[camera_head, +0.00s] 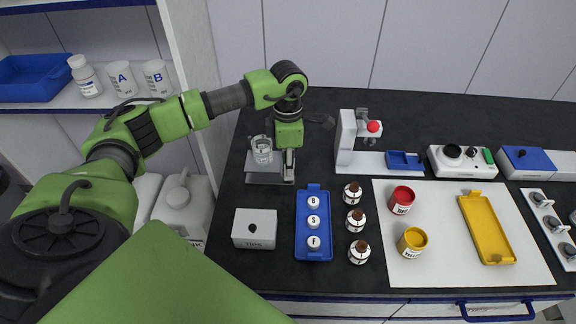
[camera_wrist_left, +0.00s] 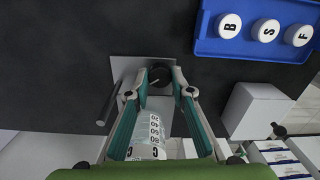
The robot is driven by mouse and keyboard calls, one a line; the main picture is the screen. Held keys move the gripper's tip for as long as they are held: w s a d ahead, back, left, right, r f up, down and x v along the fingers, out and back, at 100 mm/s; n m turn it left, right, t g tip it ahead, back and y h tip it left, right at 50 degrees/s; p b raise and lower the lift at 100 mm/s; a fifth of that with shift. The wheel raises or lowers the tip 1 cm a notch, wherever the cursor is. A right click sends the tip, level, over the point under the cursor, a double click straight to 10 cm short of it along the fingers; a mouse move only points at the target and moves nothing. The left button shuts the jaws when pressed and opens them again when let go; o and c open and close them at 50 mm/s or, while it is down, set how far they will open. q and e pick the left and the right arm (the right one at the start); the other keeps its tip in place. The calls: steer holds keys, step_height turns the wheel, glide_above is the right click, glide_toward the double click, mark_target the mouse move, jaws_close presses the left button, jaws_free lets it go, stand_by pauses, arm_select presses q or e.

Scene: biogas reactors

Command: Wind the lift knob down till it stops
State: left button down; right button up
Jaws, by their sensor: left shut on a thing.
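The lift knob (camera_wrist_left: 159,76) is a small dark round knob, in the left wrist view, on the grey lift stand. My left gripper (camera_wrist_left: 160,80) points down with its two fingers on either side of the knob and is shut on it. In the head view my left gripper (camera_head: 288,165) is at the right side of the lift stand (camera_head: 262,178) and hides the knob. A clear glass beaker (camera_head: 262,150) stands on the stand; its scale marks show in the left wrist view (camera_wrist_left: 150,138). My right gripper is in neither view.
A white box (camera_head: 254,229) and a blue tray (camera_head: 314,248) with white-capped pieces lie in front of the stand. A white device with a red knob (camera_head: 373,127) stands to the right. Bare black bench separates these from the stand.

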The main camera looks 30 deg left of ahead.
arm_select(q)
steer(key=c, duration=1.8)
jaws_free()
step_height(320, 180, up, 12)
steer(key=shift+w+a+r, duration=0.1)
